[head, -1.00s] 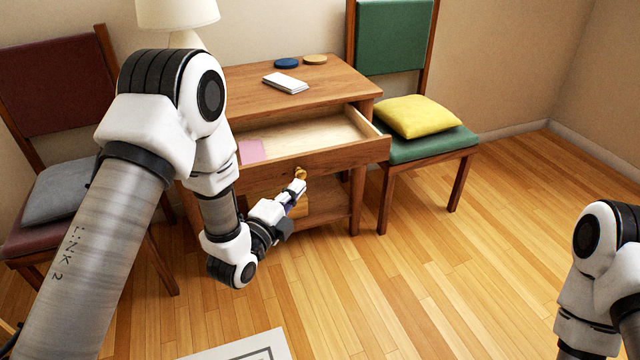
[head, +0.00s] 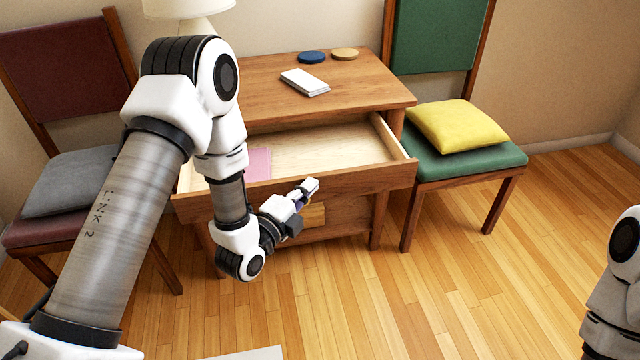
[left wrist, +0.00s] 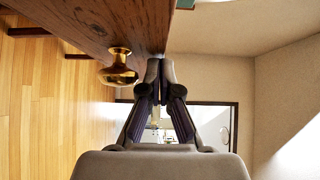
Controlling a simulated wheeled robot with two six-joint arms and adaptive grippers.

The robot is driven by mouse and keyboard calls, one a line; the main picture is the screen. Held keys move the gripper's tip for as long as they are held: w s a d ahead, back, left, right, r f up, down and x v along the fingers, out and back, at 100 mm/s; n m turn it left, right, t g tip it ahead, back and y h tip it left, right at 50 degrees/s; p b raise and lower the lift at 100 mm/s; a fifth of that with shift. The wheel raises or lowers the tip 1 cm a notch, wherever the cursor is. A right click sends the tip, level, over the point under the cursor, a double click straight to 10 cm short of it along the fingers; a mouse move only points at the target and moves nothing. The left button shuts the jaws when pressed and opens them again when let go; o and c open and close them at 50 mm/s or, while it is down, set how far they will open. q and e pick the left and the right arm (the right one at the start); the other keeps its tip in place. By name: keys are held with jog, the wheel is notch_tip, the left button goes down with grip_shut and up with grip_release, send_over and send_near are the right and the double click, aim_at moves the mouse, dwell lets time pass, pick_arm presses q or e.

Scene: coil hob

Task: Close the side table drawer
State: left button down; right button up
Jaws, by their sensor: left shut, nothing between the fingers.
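The side table (head: 330,80) is wooden, and its drawer (head: 390,179) is pulled well open toward me. Inside the drawer, a pink sheet (head: 259,163) lies at the left. My left gripper (head: 311,186) is shut and empty, at the middle of the drawer front. In the left wrist view the shut fingertips (left wrist: 160,66) are close to the drawer front (left wrist: 100,25), beside the brass knob (left wrist: 118,68). I cannot tell whether they touch the front. The knob is hidden behind the gripper in the head view. My right gripper is out of view.
A white block (head: 305,82), a blue disc (head: 312,57) and a tan disc (head: 344,54) lie on the tabletop. A green chair (head: 470,162) with a yellow cushion (head: 457,125) stands right, a dark red chair (head: 60,60) left.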

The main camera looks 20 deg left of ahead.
pick_arm(q)
jog(key=shift+s+d+r, duration=0.1)
jog(key=shift+r, duration=0.05)
jog(key=w+a, duration=0.2)
jog(key=w, duration=0.2)
jog(key=w+a, duration=0.3)
jog(key=w, duration=0.1)
jog(key=w+a+p, duration=0.1)
jog(key=w+a, duration=0.2)
jog(key=w, duration=0.1)
jog(key=shift+a, duration=0.2)
send_over(293, 153)
jog(key=s, duration=0.1)
jog(key=shift+d, duration=0.45)
jog(key=shift+w+a, duration=0.4)
jog(key=shift+w, duration=0.15)
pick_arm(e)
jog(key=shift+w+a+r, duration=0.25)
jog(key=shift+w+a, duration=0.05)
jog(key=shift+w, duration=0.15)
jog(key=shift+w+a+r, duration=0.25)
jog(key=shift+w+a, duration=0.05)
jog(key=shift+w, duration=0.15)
